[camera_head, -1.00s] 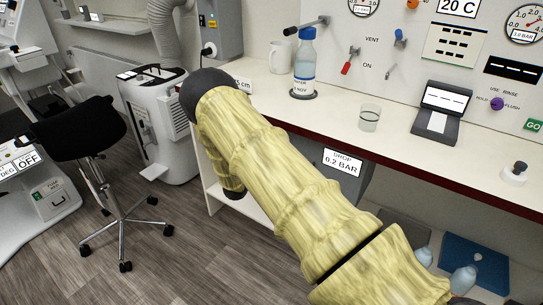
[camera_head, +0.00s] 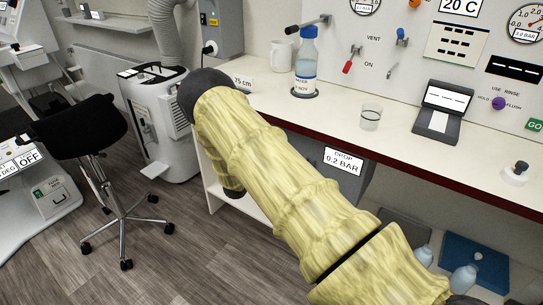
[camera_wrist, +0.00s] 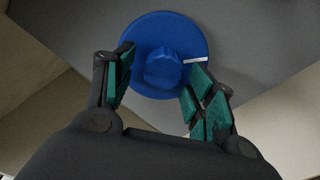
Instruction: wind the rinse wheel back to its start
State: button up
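In the wrist view a round blue disc (camera_wrist: 194,33) with a raised blue knob (camera_wrist: 163,68) at its middle sits on a grey surface. A short white mark shows to the right of the knob. I take the disc to be the rinse wheel, but no label on it shows. My gripper (camera_wrist: 160,77) is open, with one green-padded finger on each side of the knob. A gap shows on the left; whether the right finger touches cannot be told. In the head view my arm hides my gripper and the blue disc.
The counter carries a bottle (camera_head: 306,70), a white mug (camera_head: 282,55), a glass (camera_head: 370,118) and a dark display stand (camera_head: 440,112). A purple knob (camera_head: 498,103) labelled RINSE is on the wall panel. A grey box (camera_head: 358,182) reading DROP 0.2 BAR hangs below. A black stool (camera_head: 85,138) stands left.

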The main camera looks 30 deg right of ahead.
jog(key=shift+s+d, duration=0.1)
jog(key=shift+d, duration=0.05)
jog(key=v, duration=1.2)
dwell(0.5)
